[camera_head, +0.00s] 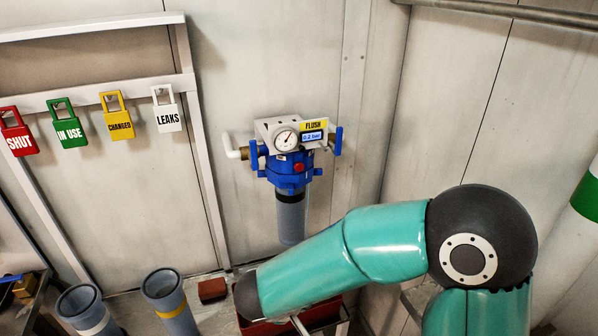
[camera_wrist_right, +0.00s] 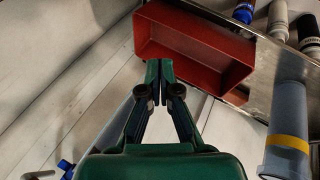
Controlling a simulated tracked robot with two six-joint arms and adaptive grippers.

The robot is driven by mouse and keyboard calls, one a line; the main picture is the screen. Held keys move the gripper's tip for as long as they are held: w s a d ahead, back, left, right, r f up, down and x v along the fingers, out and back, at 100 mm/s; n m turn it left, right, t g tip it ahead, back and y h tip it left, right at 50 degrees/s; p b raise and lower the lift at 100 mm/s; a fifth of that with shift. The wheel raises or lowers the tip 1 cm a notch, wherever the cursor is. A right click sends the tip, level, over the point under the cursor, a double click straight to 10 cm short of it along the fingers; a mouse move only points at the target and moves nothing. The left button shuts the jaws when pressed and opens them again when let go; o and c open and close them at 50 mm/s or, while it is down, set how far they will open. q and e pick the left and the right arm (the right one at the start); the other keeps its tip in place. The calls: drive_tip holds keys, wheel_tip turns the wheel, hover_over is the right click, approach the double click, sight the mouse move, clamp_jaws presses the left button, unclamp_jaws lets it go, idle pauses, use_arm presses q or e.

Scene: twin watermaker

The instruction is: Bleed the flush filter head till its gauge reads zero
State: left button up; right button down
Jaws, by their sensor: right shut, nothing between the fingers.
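The flush filter head (camera_head: 289,172) is blue and fixed to the back wall, with a grey bowl (camera_head: 291,220) hanging below it. Its round white gauge (camera_head: 286,139) has a dark needle pointing to the upper right. Beside it are a yellow FLUSH label (camera_head: 314,125) and a small display (camera_head: 313,136) that seems to read 0.2 bar. A red button (camera_head: 299,167) sits on the head's front. Blue handles stand at its left and right. My right gripper (camera_wrist_right: 160,66) is shut and empty, its tips near a red tray. My left gripper is in neither view.
The red tray (camera_wrist_right: 205,65) also shows partly behind my right arm in the head view (camera_head: 320,312). Open grey canisters (camera_head: 163,284) stand at lower left. A reddish block (camera_head: 212,290) lies beside them. Coloured tags (camera_head: 67,128) hang from a wall rail. The wall around the filter is clear.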

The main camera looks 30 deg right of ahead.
sight(299, 167)
drive_tip(key=w+d+r+m+t+h, duration=0.1)
drive_tip(key=d+r+m+t+h, duration=0.1)
drive_tip(key=r, duration=0.9)
drive_tip(key=w+d+r+m+t+h, duration=0.2)
drive_tip(key=d+r+m+t+h, duration=0.1)
drive_tip(key=r, duration=0.8)
drive_tip(key=shift+d+m+h, duration=0.35)
drive_tip(key=shift+m+h, duration=0.05)
drive_tip(key=shift+h, duration=0.3)
drive_tip(key=shift+w+d+f+p, duration=0.1)
drive_tip(key=shift+w+d+p, duration=0.3)
drive_tip(key=shift+w, duration=1)
drive_tip(key=shift+w+d+r+p, duration=0.1)
drive_tip(key=shift+w+d+p, duration=0.25)
drive_tip(key=shift+w, duration=1.1)
drive_tip(key=shift+w+d+f+p, duration=0.1)
drive_tip(key=shift+w+d+p, duration=0.25)
drive_tip(key=shift+w, duration=1.05)
